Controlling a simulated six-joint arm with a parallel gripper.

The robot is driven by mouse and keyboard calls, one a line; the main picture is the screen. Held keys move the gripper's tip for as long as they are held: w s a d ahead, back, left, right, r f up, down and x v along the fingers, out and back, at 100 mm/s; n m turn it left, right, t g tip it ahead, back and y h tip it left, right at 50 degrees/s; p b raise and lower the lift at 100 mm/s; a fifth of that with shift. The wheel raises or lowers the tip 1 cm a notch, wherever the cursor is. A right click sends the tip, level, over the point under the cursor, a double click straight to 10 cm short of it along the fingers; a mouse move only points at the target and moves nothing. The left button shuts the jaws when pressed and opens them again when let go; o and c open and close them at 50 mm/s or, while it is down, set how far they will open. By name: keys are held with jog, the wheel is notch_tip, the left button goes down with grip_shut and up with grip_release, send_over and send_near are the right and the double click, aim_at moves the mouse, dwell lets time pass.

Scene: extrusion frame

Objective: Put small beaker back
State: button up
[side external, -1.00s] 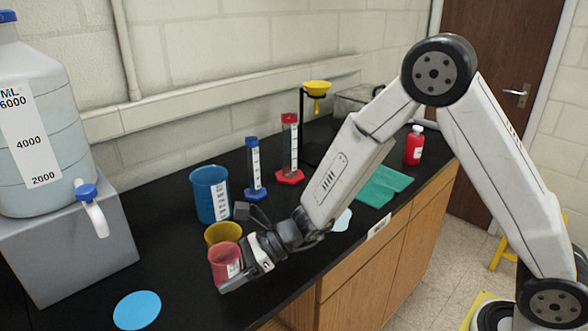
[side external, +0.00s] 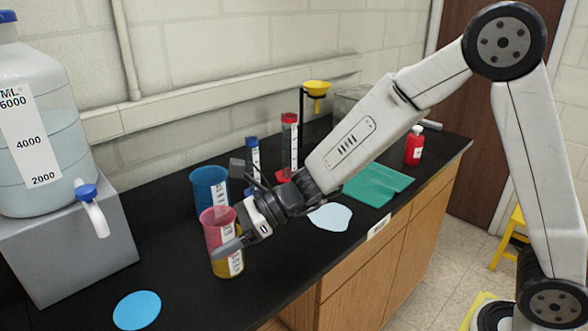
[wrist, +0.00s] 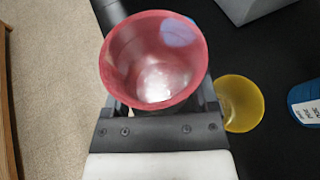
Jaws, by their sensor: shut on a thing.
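The small pink-red beaker (side external: 217,227) is upright in my gripper (side external: 236,240), which is shut on its sides. In the wrist view the pink beaker (wrist: 155,65) sits between the fingers with its open mouth facing the camera; it looks empty. The yellow beaker (side external: 229,267) shows below the pink one in the side view, partly hidden by it and by a finger. In the wrist view the yellow beaker (wrist: 240,103) lies to the right of the pink one, lower and partly covered by the gripper.
The large blue beaker (side external: 207,190) stands behind my gripper, with blue and red graduated cylinders beyond. A blue disc (side external: 137,309) lies on open black counter at front left. A pale patch (side external: 331,216) and green cloth (side external: 378,184) lie to the right. A large jug stands left.

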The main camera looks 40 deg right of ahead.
aim_at(220, 215)
notch_tip(220, 215, up, 4)
jog(key=shift+d+r, duration=0.2)
jog(key=s+d+m+t+h, duration=0.2)
jog(key=s+d, duration=0.1)
jog(key=d, duration=0.6)
jog(key=s+d+m+t+h, duration=0.1)
jog(key=s+d+m+t, duration=0.15)
jog(key=d, duration=0.75)
jog(key=shift+g, duration=0.25)
jog(key=shift+s+a+f, duration=0.15)
jog(key=shift+f, duration=1.15)
jog(key=shift+s+a+f, duration=0.1)
jog(key=shift+a+f, duration=0.05)
jog(key=shift+f, duration=1.15)
jog(key=w+f, duration=0.2)
jog(key=w, duration=0.2)
jog(key=w+f, duration=0.3)
jog(key=w, duration=0.1)
jog(key=w+a+f, duration=0.1)
jog(key=w+f, duration=0.2)
jog(key=w, duration=0.1)
jog(key=shift+w, duration=0.2)
jog(key=shift+w+f, duration=0.55)
jog(key=shift+f, duration=0.1)
